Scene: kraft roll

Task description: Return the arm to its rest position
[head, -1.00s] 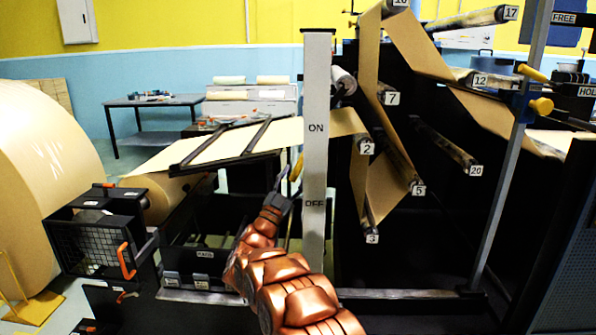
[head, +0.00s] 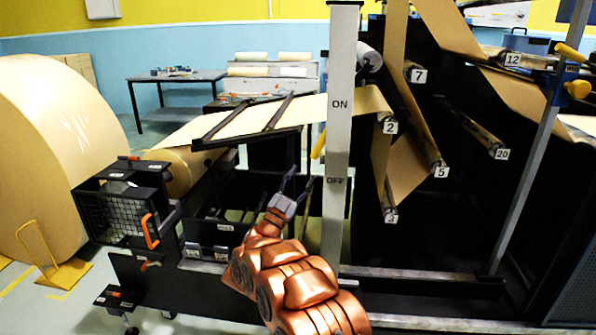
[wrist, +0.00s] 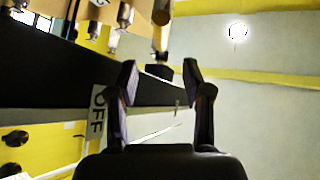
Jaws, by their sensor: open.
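My arm, in copper-coloured segments, rises from the bottom centre of the head view. My gripper (head: 297,186) is at its tip, just left of the grey ON/OFF post (head: 335,140). In the wrist view my gripper (wrist: 160,80) shows two dark fingers spread apart with nothing between them. The post with its OFF label (wrist: 97,115) appears left of the fingers there. A yellow handle (head: 318,143) sits at the post's left side, above my gripper. I cannot tell whether the fingers touch anything.
A large kraft roll (head: 55,150) stands at the left, beside a black box with a mesh front (head: 118,215). Brown paper (head: 405,165) runs over numbered rollers at the right. A dark table (head: 177,85) stands at the back. Some floor is free at the lower left.

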